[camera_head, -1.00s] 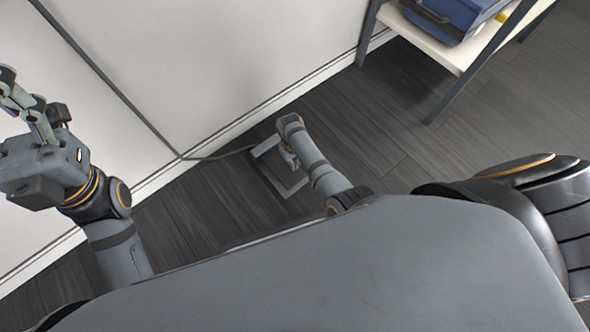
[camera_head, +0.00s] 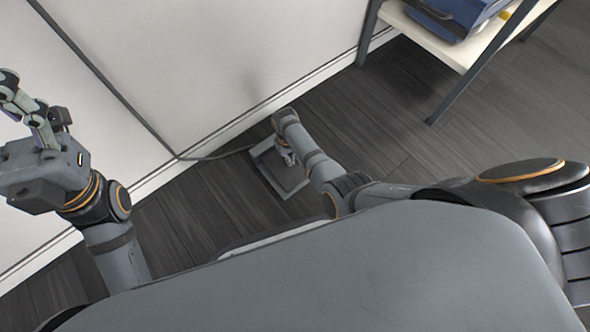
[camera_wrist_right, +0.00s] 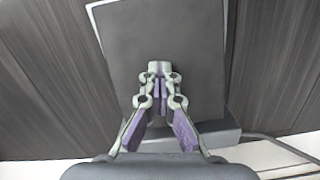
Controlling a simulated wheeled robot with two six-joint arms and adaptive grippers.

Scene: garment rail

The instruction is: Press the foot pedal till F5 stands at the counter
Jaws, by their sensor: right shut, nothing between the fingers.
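The foot pedal (camera_head: 285,177) is a dark plate in a light frame on the floor beside the white wall. In the right wrist view its dark plate (camera_wrist_right: 195,45) fills the upper middle. My right gripper (camera_head: 291,160) points down at the pedal, shut and empty. In the wrist view its fingertips (camera_wrist_right: 160,68) meet in front of the plate; I cannot tell whether they touch it or whether the plate is pressed down. My left gripper (camera_head: 20,100) is raised at the left edge, partly cut off, its opening unclear. F5 and the counter are not in view.
A cable (camera_head: 215,156) runs from the pedal along the foot of the white wall (camera_head: 220,60). A shelf (camera_head: 440,45) with a blue case (camera_head: 455,15) stands at upper right. The dark wood floor (camera_head: 375,125) between pedal and shelf is clear.

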